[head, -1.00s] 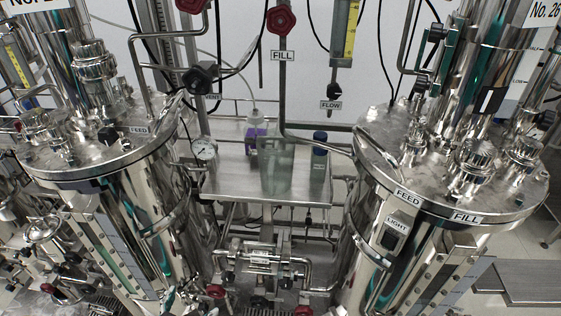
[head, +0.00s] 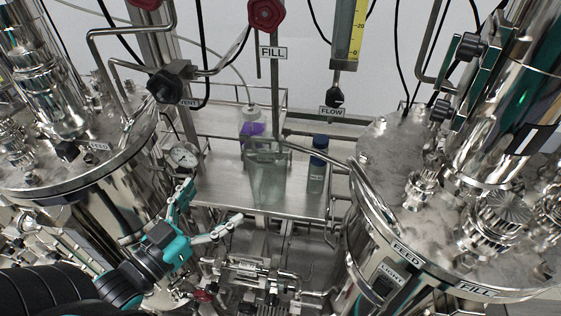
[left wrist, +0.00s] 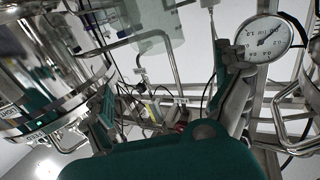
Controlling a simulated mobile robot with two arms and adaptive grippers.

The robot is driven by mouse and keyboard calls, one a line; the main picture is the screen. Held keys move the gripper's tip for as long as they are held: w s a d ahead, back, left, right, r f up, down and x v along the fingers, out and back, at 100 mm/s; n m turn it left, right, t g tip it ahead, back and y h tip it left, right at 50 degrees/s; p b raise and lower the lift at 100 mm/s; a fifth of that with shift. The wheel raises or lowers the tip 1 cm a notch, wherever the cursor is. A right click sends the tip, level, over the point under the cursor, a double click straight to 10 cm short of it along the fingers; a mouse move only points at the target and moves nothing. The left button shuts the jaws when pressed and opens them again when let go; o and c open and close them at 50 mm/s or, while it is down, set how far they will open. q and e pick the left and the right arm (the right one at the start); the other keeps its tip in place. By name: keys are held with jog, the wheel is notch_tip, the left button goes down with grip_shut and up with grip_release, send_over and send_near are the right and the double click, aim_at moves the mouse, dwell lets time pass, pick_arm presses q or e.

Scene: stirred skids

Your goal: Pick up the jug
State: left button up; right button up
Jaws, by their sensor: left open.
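The jug (head: 268,178) is a clear, slightly greenish vessel standing upright on the steel shelf (head: 228,192) between the two tanks, under the pipe labelled FILL. A pale see-through shape at the top of the left wrist view looks like the jug (left wrist: 158,22). My left gripper (head: 214,201) is open and empty, with teal and grey fingers spread. In the head view it is left of and below the jug, near the shelf's front left, apart from the jug. My right gripper is not in view.
A bottle with a purple label (head: 252,130) stands behind the jug, and a blue-capped bottle (head: 317,165) stands to its right. A round gauge (head: 184,156) is at the shelf's left. Steel tanks (head: 415,190) flank the shelf, and piping (head: 262,268) lies below it.

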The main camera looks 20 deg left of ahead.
pick_arm(q)
jog(key=p, duration=0.1)
send_near(254, 162)
jog(key=w, duration=0.3)
jog(key=w+d+p, duration=0.1)
jog(key=w, duration=0.1)
jog(key=shift+w+r, duration=0.1)
jog(key=shift+r, duration=0.05)
jog(key=w, duration=0.2)
jog(key=shift+w+d+p, duration=0.15)
jog(key=shift+w+p, duration=0.2)
jog(key=shift+w, duration=0.25)
jog(key=w, duration=0.1)
jog(key=w+p, duration=0.1)
jog(key=w, duration=0.1)
jog(key=w+p, duration=0.1)
jog(key=w, duration=0.1)
jog(key=shift+d, duration=0.4)
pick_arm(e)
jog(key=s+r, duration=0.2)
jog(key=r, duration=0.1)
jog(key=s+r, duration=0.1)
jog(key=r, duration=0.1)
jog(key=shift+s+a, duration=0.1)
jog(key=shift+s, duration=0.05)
pick_arm(q)
jog(key=shift+s, duration=0.1)
jog(key=shift+c, duration=0.3)
